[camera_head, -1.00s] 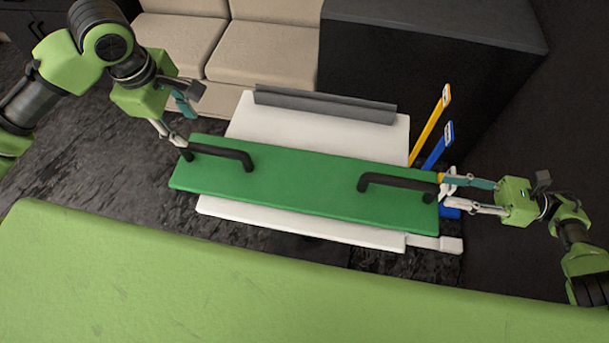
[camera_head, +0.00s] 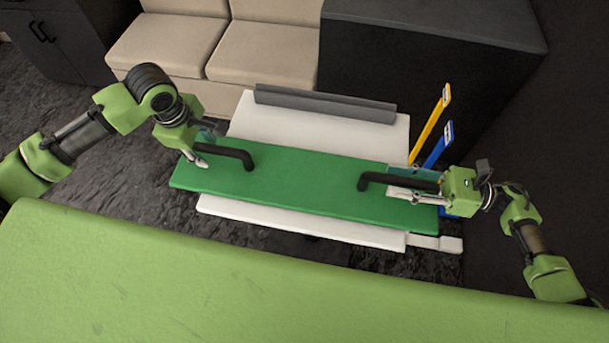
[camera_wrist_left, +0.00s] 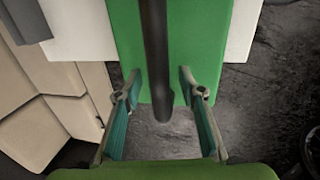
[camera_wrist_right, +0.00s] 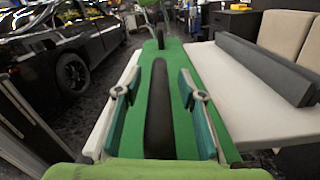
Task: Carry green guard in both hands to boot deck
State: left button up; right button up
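The green guard (camera_head: 300,180) is a long flat board with two black bar handles, lying across a white surface in the head view. My left gripper (camera_head: 203,150) is at the guard's left end. In the left wrist view its open fingers (camera_wrist_left: 160,90) stand either side of the left black handle (camera_wrist_left: 156,60), with gaps on both sides. My right gripper (camera_head: 402,184) is over the right handle (camera_head: 370,181). In the right wrist view its fingers (camera_wrist_right: 158,95) are open, with the right handle (camera_wrist_right: 159,110) between them and gaps on both sides.
The white surface (camera_head: 275,122) carries a grey bar (camera_head: 325,104) along its back edge. Yellow (camera_head: 430,124) and blue (camera_head: 438,146) strips stand beside its right end. A beige sofa (camera_head: 262,55) and dark cabinet (camera_head: 420,75) are behind. A dark car (camera_wrist_right: 65,50) shows in the right wrist view.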

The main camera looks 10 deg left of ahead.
pick_arm(q)
grip_shut()
pick_arm(e)
grip_shut()
pick_arm(q)
jog(key=shift+w+r, duration=0.1)
jog(key=shift+r, duration=0.05)
pick_arm(e)
jog(key=shift+r, duration=0.2)
